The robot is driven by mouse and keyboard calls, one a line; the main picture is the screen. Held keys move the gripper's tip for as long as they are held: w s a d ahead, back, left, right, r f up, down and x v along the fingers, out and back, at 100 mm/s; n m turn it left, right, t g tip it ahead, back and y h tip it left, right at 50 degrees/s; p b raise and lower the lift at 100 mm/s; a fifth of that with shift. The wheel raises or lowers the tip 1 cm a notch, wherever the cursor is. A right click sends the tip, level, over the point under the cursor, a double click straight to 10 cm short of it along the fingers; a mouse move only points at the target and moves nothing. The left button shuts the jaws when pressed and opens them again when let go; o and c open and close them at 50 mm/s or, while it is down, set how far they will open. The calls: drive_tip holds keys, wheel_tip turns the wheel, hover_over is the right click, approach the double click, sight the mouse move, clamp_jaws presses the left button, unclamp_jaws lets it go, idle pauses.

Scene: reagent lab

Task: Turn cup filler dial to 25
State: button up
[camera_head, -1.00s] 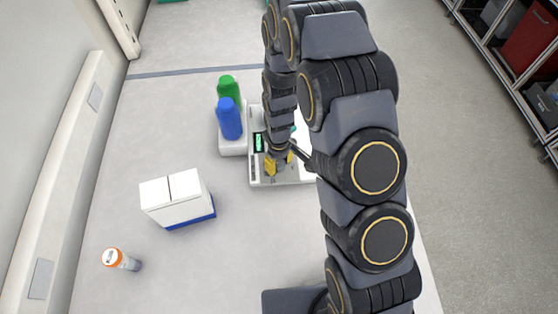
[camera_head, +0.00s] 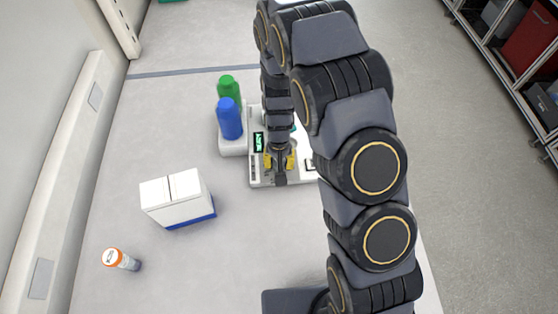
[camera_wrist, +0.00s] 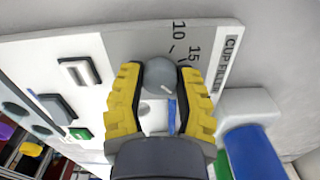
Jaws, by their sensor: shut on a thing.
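The cup filler is a white device (camera_head: 255,179) on the bench, under my arm in the head view. Its grey round dial (camera_wrist: 160,74) shows in the wrist view, with a small pale mark on its face. A grey panel (camera_wrist: 133,43) beside it carries the numbers 10 and 15 and the words CUP FILLER. Yellow fingers of my gripper (camera_wrist: 162,88) are shut on the dial, one on each side. In the head view my gripper (camera_head: 280,161) hides the dial. The other numbers are hidden, and I cannot tell the dial's setting.
A blue bottle (camera_head: 230,119) and a green bottle (camera_head: 229,88) stand in a white holder just left of the device.

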drive_tip(key=shift+m, duration=0.3)
drive_tip(key=shift+s, duration=0.1)
drive_tip(key=o, duration=1.1)
wheel_tip(320, 180, up, 12)
